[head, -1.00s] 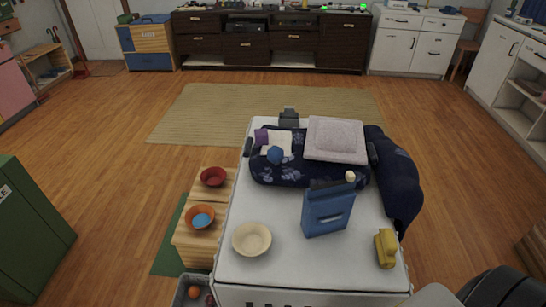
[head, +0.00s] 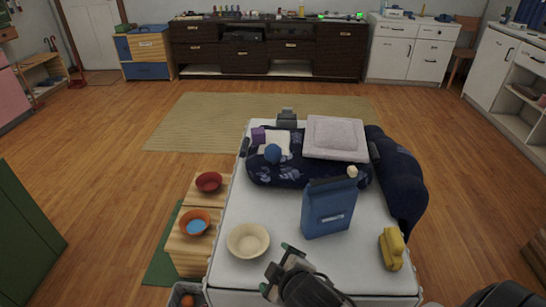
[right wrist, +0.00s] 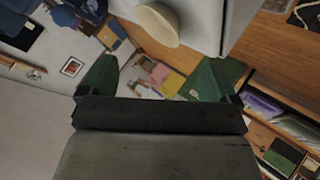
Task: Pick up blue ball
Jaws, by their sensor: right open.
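The blue ball (head: 272,153) sits toward the far left of the white table (head: 285,225), on or against a dark blue floral cushion (head: 300,174). It is beside a white cloth-like item (head: 282,140) and a purple block (head: 258,136). My right gripper (head: 275,267) is open and empty at the table's near edge, just right of the cream bowl (head: 248,241) and well short of the ball. In the right wrist view, the open fingers (right wrist: 155,78) have nothing between them, and the ball is not seen there. My left gripper is not in view.
A blue carton (head: 328,208) stands mid-table, with a yellow object (head: 392,248) near the right edge. A grey cushion (head: 336,138) lies at the back. Wooden stands at left hold a red bowl (head: 209,182) and an orange bowl (head: 195,222). The table's left middle is clear.

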